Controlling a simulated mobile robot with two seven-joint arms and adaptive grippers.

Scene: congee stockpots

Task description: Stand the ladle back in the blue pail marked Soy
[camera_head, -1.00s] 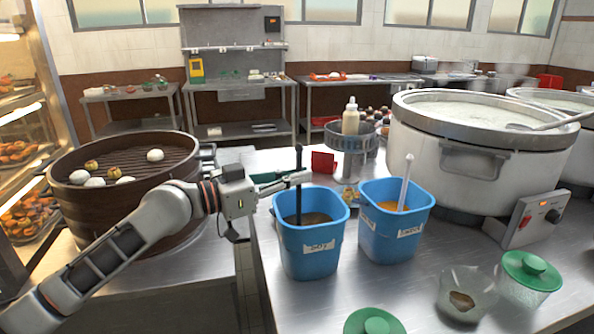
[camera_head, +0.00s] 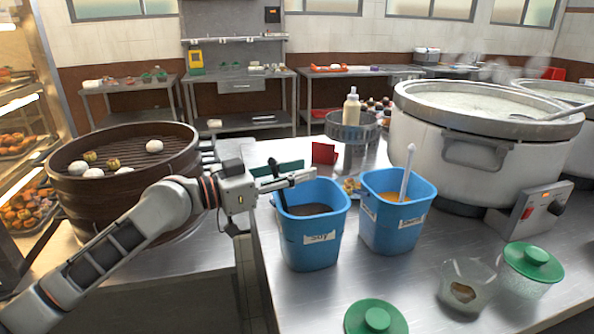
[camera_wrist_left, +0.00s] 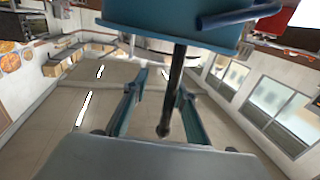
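The blue pail marked Soy (camera_head: 308,245) stands upright near the counter's left edge, with dark liquid inside. The black ladle (camera_head: 283,201) has its lower end in this pail and its handle tilts left over the rim. Its bowl is hidden. My left gripper (camera_head: 284,182) is at the handle, just above the pail's left rim. In the left wrist view the handle (camera_wrist_left: 176,75) runs from the pail (camera_wrist_left: 165,25) between my two spread fingers (camera_wrist_left: 158,108), with a gap visible. My right gripper is not in view.
A second blue pail (camera_head: 393,234) with a pale ladle stands close at the right. A large stockpot (camera_head: 440,150) is behind it. A steamer (camera_head: 80,200) with buns sits left. The counter between is clear.

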